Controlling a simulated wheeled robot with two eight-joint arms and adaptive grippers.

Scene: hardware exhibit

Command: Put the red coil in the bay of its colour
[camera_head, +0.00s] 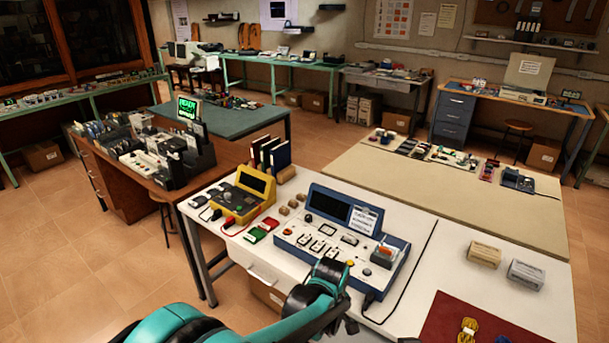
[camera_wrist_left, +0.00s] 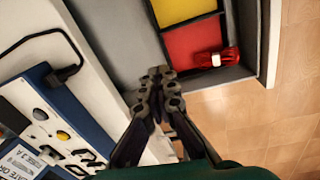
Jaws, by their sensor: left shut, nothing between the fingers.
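The red coil (camera_wrist_left: 212,58) lies at the right side of the red bay (camera_wrist_left: 190,44) in the left wrist view. Its left part is over the red floor; its right end reaches the grey wall, and I cannot tell whether it rests on it. The yellow bay (camera_wrist_left: 180,10) adjoins the red one, in a grey tray (camera_wrist_left: 208,78). My left gripper (camera_wrist_left: 160,78) is shut and empty, to the left of the coil and apart from it. In the head view my left arm comes in at the bottom; its fingertips are not clear there. My right gripper is not seen.
A blue-framed control panel (camera_head: 318,237) and a yellow device (camera_head: 243,194) stand on the white table. A yellow coil (camera_head: 467,331) lies on a dark red mat (camera_head: 440,322). Two small boxes (camera_head: 485,255) (camera_head: 525,274) stand behind it. A black cable runs beside the panel.

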